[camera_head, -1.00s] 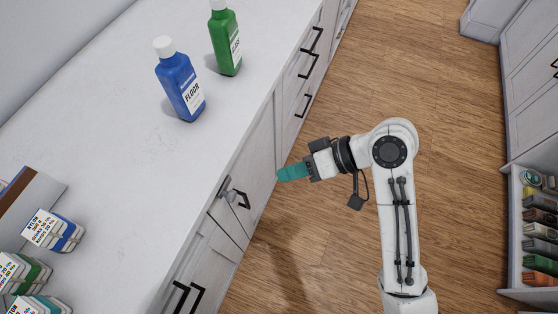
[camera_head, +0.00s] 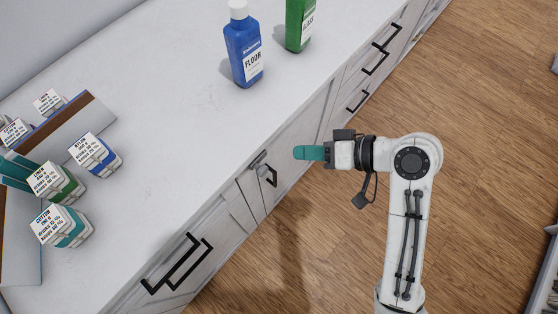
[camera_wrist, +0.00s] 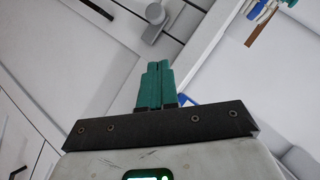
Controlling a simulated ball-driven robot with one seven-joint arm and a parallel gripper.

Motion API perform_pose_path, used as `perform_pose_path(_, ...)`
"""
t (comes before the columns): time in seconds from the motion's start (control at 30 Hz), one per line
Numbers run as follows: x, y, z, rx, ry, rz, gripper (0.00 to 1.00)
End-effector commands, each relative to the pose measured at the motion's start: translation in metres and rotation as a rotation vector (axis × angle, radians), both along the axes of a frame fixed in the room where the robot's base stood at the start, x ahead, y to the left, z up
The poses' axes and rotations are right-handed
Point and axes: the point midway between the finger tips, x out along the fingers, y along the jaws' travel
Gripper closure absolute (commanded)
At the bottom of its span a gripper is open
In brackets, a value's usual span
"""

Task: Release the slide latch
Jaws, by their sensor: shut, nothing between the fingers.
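The slide latch (camera_head: 258,160) is a small grey metal piece at the top of a white cabinet door, just under the counter edge. In the wrist view the latch (camera_wrist: 154,28) shows as a grey bar with a round knob, beyond my fingertips. My gripper (camera_head: 298,153) has teal fingers pointing left toward the cabinet front, to the right of the latch and apart from it in the picture. In the wrist view my gripper (camera_wrist: 154,68) has its fingers together, with nothing between them. The exact distance to the latch is hard to tell.
Other black drawer handles (camera_head: 178,265) line the cabinet front. On the white counter (camera_head: 190,160) stand a blue bottle (camera_head: 243,50), a green bottle (camera_head: 299,25) and several labelled boxes (camera_head: 58,228). The wooden floor (camera_head: 480,130) is open.

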Motion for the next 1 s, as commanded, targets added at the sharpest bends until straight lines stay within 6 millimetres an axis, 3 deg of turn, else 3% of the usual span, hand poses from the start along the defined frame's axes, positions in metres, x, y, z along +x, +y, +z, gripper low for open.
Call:
perform_pose_path(0.23,0.009,0.042,-0.024,0.000,0.001,0.004,1.00)
perform_pose_path(0.4,-0.004,0.052,-0.041,-0.001,0.001,0.001,1.00)
perform_pose_path(1.0,-0.013,0.062,-0.049,-0.001,0.000,0.000,1.00)
